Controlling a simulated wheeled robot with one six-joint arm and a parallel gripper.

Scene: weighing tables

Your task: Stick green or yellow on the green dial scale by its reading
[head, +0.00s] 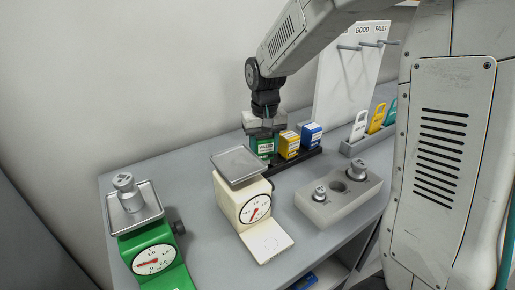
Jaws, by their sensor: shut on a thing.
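The green dial scale (153,254) stands at the front left. A grey metal weight (127,194) sits on its square pan (137,212). Its red needle lies roughly level across the white dial (154,260), but the exact number is too small to read. My gripper (263,136) is shut on a green labelled block (264,147) at the left end of a dark rack (305,158). I cannot tell whether the block is clear of the rack. A yellow block (289,144) and a blue block (311,134) stand beside it in the rack.
A cream dial scale (252,210) with an empty pan stands mid-table. A grey block (328,212) right of it holds two weights and has an empty hole. Behind are a grey holder (352,149) of tags and a white peg board (340,80). Bare table lies between the scales.

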